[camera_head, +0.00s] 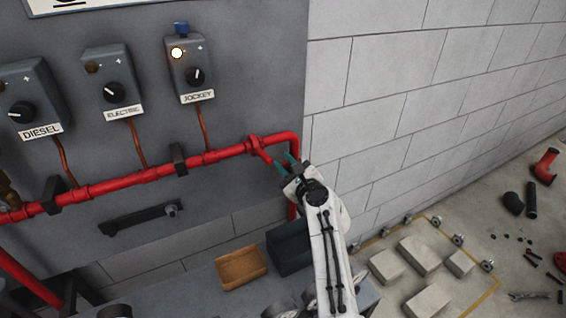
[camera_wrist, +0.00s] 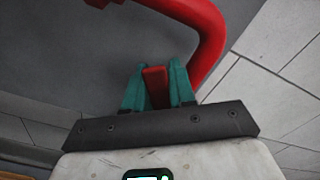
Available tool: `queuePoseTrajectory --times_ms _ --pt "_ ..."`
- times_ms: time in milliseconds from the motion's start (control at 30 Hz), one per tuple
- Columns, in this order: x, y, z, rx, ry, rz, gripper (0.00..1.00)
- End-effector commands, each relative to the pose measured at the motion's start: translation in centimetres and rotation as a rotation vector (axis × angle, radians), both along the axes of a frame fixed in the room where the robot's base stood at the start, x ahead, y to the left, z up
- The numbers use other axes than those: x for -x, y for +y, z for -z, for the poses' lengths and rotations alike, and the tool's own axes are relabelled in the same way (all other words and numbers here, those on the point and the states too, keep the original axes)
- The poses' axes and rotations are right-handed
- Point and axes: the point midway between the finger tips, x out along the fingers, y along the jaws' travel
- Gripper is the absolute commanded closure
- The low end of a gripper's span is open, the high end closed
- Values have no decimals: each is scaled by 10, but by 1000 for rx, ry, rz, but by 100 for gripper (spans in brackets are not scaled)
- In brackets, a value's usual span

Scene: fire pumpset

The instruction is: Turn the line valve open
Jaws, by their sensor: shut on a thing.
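The line valve (camera_head: 254,146) sits on the red pipe near its right-hand bend in the head view. Its red lever (camera_head: 264,156) slants down and to the right from the valve body, out to my gripper (camera_head: 286,164). In the wrist view the lever's end (camera_wrist: 155,86) stands between the two teal fingers of my gripper (camera_wrist: 157,80), which are shut on it. The fingers hide part of the lever's end in the head view.
The red pipe (camera_head: 125,179) runs along the grey panel and bends down behind my arm. Control boxes (camera_head: 190,67) hang above it. A wooden tray (camera_head: 241,268) and a dark box (camera_head: 289,247) lie below. Pale blocks (camera_head: 419,255) stand on the floor at right.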

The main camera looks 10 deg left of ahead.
Motion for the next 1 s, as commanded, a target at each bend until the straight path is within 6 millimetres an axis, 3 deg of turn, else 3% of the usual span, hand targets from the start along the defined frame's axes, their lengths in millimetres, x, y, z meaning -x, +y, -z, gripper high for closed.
queuePoseTrajectory --times_ms 667,700,900,1000 --pt "-3 -6 -1 -58 40 4 100" --pt "-3 -6 -1 -58 40 4 73" --pt "-3 -7 -2 -57 37 7 54" --pt "-4 -7 -3 -57 36 8 54"
